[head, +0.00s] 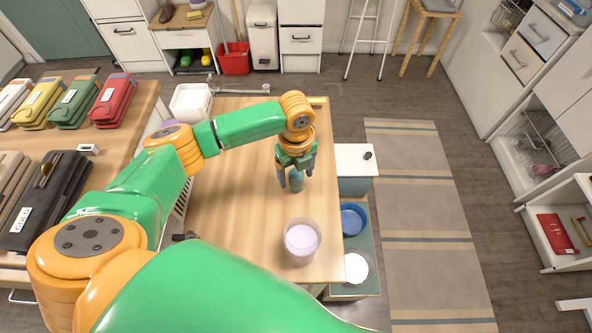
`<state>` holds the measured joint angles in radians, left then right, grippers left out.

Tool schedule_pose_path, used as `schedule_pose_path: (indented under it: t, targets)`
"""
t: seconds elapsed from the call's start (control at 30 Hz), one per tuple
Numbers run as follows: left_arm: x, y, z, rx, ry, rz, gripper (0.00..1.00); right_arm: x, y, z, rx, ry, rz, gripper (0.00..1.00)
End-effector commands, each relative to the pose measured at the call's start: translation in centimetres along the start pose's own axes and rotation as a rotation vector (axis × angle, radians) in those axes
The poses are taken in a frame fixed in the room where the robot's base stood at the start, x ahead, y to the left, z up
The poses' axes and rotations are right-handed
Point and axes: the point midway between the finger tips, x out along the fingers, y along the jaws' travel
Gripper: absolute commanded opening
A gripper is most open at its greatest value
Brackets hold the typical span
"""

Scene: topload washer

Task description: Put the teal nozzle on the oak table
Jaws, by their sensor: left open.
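The teal nozzle (296,183) is a small upright teal piece over the right part of the oak table (232,215). Its upper part is partly hidden by my left gripper (297,180). The left gripper points down from above with its fingers apart, one on each side of the nozzle. Its lower end appears to meet the wood, but I cannot tell for sure whether it rests there. I cannot tell whether either finger touches it. My right gripper is not in view.
A cup with pale lilac contents (301,241) stands nearer on the table. A white basket (190,103) is at the far left end. Beyond the right edge are a white-topped box (355,160), a blue bowl (353,220) and a white bowl (357,268). The table's middle is clear.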

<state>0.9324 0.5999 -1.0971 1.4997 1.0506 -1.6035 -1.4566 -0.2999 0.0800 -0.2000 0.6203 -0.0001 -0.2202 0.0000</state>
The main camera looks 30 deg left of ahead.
Motion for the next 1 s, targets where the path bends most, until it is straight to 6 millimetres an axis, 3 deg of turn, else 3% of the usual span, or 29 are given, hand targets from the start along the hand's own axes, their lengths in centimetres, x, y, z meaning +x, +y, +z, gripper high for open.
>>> schedule_pose_path:
  t: [0.13,0.3,0.5,0.63,1.0]
  targets:
    - [-2.3,-0.1,0.1,0.000,-0.002,-0.006,0.75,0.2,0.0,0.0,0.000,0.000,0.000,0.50]
    - [-7.2,-0.2,0.1,0.001,-0.004,-0.007,0.75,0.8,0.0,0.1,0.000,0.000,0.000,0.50]
    - [-11.3,-0.1,0.0,0.000,0.000,-0.004,0.75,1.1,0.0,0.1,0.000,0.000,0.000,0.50]
    - [-12.2,-0.1,0.0,0.000,0.001,-0.001,0.75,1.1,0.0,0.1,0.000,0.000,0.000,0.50]
    - [-12.3,0.0,0.0,-0.001,0.001,0.000,0.75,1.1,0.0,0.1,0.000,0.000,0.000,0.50]
